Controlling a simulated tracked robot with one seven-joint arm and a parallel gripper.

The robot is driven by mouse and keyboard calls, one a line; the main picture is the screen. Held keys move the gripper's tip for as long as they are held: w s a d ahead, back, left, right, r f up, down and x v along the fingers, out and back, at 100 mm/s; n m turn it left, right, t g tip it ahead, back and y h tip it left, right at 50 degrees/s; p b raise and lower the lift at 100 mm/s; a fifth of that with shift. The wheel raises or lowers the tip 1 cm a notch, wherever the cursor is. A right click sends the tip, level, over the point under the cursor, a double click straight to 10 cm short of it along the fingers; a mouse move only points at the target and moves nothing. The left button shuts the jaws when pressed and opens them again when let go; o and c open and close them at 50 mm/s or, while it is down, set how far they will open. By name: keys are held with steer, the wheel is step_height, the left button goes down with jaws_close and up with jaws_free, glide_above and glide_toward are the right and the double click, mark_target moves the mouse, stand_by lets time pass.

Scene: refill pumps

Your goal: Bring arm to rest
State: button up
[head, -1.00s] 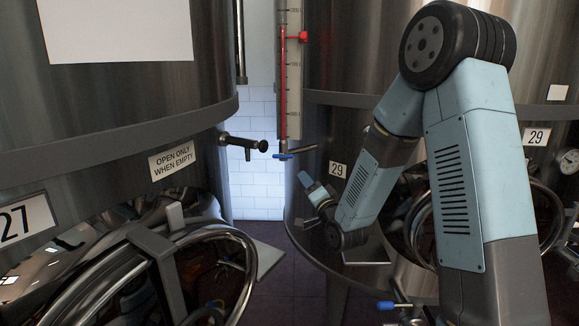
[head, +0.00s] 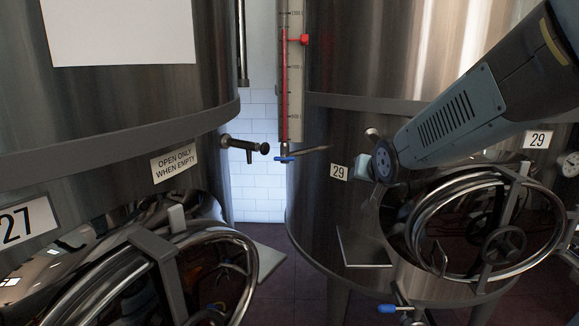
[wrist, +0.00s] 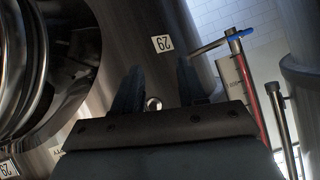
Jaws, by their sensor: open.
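My arm (head: 450,115) reaches in from the upper right of the head view, in front of the tank marked 29 (head: 325,200). Its near joint hangs just right of a 29 plate (head: 339,172). My gripper cannot be made out clearly in the head view, as the arm hides most of that end. In the wrist view my gripper (wrist: 157,78) is open, with two dark fingers apart. Only tank wall shows behind the gap, so it seems empty. A 29 plate (wrist: 161,43) shows beyond the fingertips.
Tank 27 stands at left with a tap (head: 245,145) and a round hatch (head: 190,275). Tank 29's hatch (head: 490,230) lies below my arm. A sight gauge with a red column (head: 285,90) and blue-handled valve (head: 285,158) stands between the tanks.

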steer(key=s+d+r+n+g, duration=0.1)
steer(key=s+d+g, duration=0.1)
steer(key=s, duration=0.9)
steer(key=s+d+n+g+h, duration=0.1)
steer(key=s+d+g, duration=0.2)
steer(key=s, duration=0.9)
steer(key=shift+s+d+r+g, duration=0.2)
steer(key=shift+s+r+g, duration=0.15)
steer(key=shift+g, duration=0.15)
